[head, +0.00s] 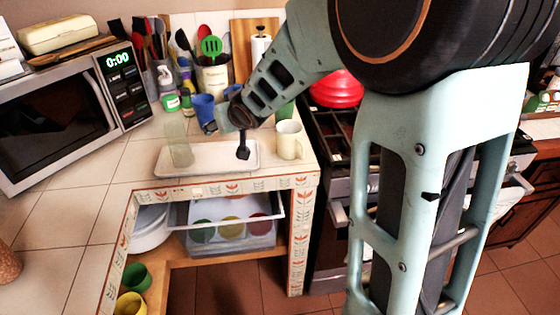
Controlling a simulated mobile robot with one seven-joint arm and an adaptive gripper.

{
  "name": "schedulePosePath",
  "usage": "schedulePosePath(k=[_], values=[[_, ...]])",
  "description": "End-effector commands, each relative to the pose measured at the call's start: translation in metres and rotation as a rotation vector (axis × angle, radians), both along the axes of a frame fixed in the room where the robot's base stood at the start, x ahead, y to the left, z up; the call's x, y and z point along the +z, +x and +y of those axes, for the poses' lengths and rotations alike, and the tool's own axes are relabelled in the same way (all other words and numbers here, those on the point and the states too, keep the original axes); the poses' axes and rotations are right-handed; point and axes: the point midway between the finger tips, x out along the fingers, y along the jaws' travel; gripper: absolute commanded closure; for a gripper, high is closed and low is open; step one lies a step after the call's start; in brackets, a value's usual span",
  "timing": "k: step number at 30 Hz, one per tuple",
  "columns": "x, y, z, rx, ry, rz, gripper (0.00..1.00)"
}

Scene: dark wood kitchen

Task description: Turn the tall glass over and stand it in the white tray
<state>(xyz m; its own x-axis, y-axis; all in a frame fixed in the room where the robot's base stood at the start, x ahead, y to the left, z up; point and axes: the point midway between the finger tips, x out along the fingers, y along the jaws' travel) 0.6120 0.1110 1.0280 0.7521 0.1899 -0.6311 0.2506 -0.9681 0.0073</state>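A tall clear glass (180,150) stands upright at the left end of the white tray (215,169). Which end of the glass is its mouth is hard to see. The tray lies on the tiled counter near its front edge. My gripper (242,151) hangs over the right part of the tray, pointing down, to the right of the glass and apart from it. One dark finger shows clearly; the other is hidden or merged with it, so its opening cannot be judged. A pale, see-through patch beside the gripper's wrist is too small to make out.
A cream mug (289,140) stands just right of the tray. Blue cups (203,107) and a utensil pot (214,78) stand behind. A microwave (62,110) is at left, a stove with a red pot (337,90) at right. Counter left of the tray is clear.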

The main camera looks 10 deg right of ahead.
Motion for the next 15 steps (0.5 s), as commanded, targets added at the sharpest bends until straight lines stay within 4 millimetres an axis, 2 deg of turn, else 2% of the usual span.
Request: schedulePosePath(k=[15], values=[[-0.018, -0.015, -0.037, -0.070, -0.041, 0.190, 0.38]])
